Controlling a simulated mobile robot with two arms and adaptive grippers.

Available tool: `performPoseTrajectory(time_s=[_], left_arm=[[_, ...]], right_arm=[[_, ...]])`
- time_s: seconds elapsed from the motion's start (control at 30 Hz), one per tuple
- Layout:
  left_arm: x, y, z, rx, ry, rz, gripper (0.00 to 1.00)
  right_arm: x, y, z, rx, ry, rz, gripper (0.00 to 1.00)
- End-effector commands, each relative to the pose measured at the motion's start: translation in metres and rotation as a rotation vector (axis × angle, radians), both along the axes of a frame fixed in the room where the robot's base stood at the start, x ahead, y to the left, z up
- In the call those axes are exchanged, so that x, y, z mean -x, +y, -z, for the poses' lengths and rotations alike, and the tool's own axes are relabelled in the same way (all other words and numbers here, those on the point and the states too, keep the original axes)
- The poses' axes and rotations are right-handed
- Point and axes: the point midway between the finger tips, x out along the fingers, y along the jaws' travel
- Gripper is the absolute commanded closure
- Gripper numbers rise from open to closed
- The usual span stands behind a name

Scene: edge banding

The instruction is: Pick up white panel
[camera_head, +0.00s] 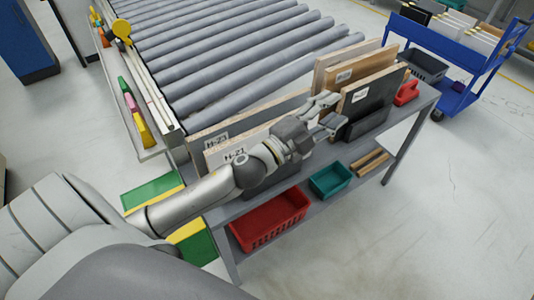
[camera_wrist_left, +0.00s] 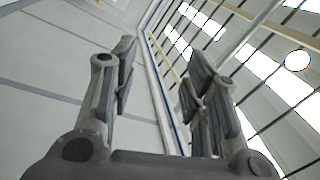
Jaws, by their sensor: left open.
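A pale, whitish panel (camera_head: 252,141) labelled H-21 stands on edge at the left of the table rack in the head view. My left forearm and wrist hide its lower and right parts. My left gripper (camera_head: 329,110) is above the rack, to the right of this panel and close to the left edge of a dark panel (camera_head: 369,98). Its fingers are apart; I cannot tell whether they touch the dark panel. In the left wrist view the open fingers (camera_wrist_left: 158,85) have nothing between them. My right gripper is not in view.
A panel labelled H-23 (camera_head: 208,134) stands behind the pale one. Wooden panels (camera_head: 345,63) stand behind the dark one. A roller conveyor (camera_head: 220,50) lies beyond. Red (camera_head: 270,222) and green (camera_head: 330,181) bins sit on the lower shelf. A blue cart (camera_head: 455,98) stands right.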

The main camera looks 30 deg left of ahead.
Motion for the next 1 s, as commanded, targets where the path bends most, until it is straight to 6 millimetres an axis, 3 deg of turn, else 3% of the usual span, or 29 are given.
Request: performPoseTrajectory(time_s=[0.03,0.1,0.17,0.27,0.37,0.47,0.6,0.7,0.8,0.9,1.0], left_arm=[[0.003,-0.018,-0.024,-0.116,-0.105,0.098,0.57],[0.014,-0.044,-0.043,-0.283,-0.226,0.233,0.57],[0.025,-0.062,-0.049,-0.436,-0.308,0.346,0.57],[0.041,-0.079,-0.038,-0.708,-0.396,0.524,0.57],[0.051,-0.073,-0.012,-0.999,-0.420,0.684,0.57],[0.054,-0.042,0.018,-1.297,-0.373,0.818,0.57],[0.050,0.031,0.047,-1.664,-0.201,0.938,0.57],[0.048,0.083,0.052,-1.848,-0.059,0.977,0.57],[0.049,0.122,0.051,-1.961,0.063,0.993,0.57],[0.051,0.144,0.049,-2.019,0.138,0.997,0.57],[0.049,0.152,0.053,-2.040,0.173,1.002,0.57]], right_arm=[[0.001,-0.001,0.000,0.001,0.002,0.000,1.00],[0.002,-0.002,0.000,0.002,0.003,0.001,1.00],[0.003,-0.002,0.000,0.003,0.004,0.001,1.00],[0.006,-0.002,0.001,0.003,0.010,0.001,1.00],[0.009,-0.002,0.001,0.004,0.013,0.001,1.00],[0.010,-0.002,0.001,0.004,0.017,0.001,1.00],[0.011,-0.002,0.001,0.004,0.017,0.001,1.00],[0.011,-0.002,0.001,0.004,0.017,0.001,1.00],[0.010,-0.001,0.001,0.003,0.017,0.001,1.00],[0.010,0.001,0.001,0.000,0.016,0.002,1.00],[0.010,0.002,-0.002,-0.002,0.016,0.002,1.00]])
